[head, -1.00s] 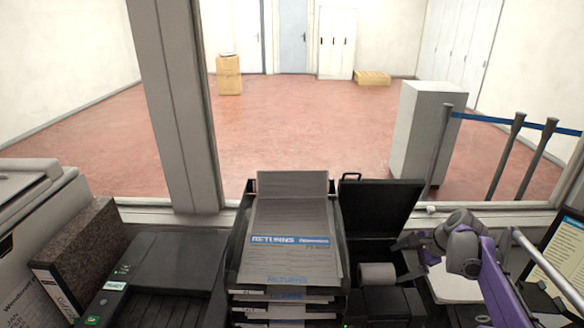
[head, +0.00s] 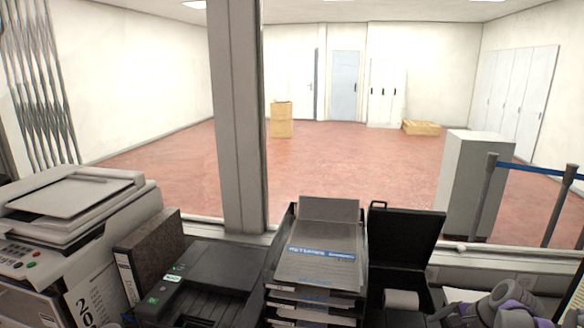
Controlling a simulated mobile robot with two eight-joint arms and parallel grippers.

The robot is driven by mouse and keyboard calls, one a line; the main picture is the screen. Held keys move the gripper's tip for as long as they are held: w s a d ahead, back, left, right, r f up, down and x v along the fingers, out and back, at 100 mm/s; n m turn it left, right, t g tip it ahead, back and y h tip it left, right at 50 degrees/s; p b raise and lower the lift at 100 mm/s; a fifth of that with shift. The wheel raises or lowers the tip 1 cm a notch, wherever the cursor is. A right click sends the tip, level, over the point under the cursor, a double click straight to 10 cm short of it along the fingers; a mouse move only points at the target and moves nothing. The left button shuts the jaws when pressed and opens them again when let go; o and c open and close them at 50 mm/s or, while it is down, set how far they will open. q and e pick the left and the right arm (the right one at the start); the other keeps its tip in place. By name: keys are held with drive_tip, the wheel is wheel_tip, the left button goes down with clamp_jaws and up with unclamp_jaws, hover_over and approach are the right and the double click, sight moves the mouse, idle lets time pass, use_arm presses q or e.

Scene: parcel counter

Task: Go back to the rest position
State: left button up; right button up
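My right arm shows at the bottom right of the head view, grey and purple. Its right gripper (head: 438,317) is low at the bottom edge, just right of the white paper roll (head: 401,299) in the black label printer. The printer's lid (head: 405,238) stands open. The fingers are too cut off and dark to tell open from shut, and I see nothing clearly held. My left gripper is not in view.
A black tray stack (head: 283,243) with a returns form stands left of the label printer. A black printer (head: 205,283), a speckled binder (head: 150,250) and a large copier (head: 75,230) stand further left. A window post (head: 237,120) rises behind.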

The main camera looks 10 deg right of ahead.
drive_tip(key=s+a+n+h, duration=0.1)
drive_tip(key=s+a+n, duration=0.5)
drive_tip(key=a, duration=0.4)
drive_tip(key=s+a+n+h, duration=0.1)
drive_tip(key=s+a+n, duration=0.5)
drive_tip(key=a, duration=0.4)
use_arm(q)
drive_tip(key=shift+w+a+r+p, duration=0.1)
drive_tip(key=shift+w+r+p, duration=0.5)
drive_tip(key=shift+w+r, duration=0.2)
use_arm(e)
drive_tip(key=s+a+f+n, duration=0.4)
drive_tip(key=s+n, duration=0.2)
drive_tip(key=s, duration=0.2)
drive_tip(key=shift+f+n+h, duration=0.15)
drive_tip(key=shift+n+h, duration=0.15)
drive_tip(key=shift+h, duration=0.1)
drive_tip(key=shift+a, duration=0.1)
